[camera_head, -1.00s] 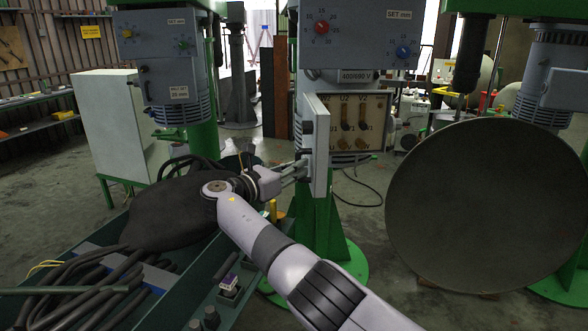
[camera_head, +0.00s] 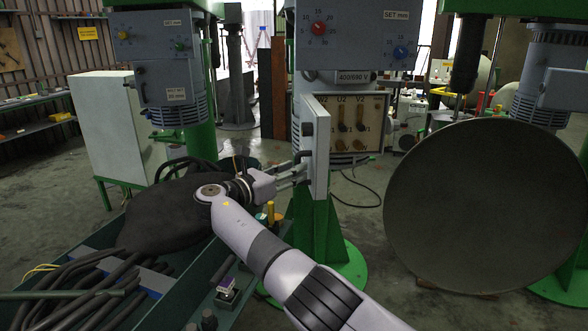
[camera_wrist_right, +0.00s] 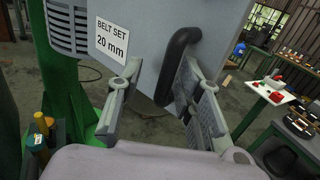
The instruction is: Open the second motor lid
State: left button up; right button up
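The second motor lid (camera_head: 320,150) is a grey panel on the middle machine. It stands swung out from the terminal box, and the beige terminal plate (camera_head: 372,110) is exposed behind it. In the right wrist view the lid (camera_wrist_right: 140,35) carries a "BELT SET 20 mm" label and a black curved handle (camera_wrist_right: 175,65). My right gripper (camera_head: 302,169) is at the lid's outer face. In the right wrist view my right gripper (camera_wrist_right: 162,108) has its fingers apart, with the handle close to the right finger and a gap to the left one. My left gripper is out of view.
A large round dark disc (camera_head: 485,205) stands at the right. A green trough (camera_head: 230,295) with dark hoses and a black bag-like bundle (camera_head: 165,215) lies at the left front. A white cabinet (camera_head: 115,125) stands behind it. Open floor lies behind the middle machine.

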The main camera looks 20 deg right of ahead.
jog(key=v, duration=1.1)
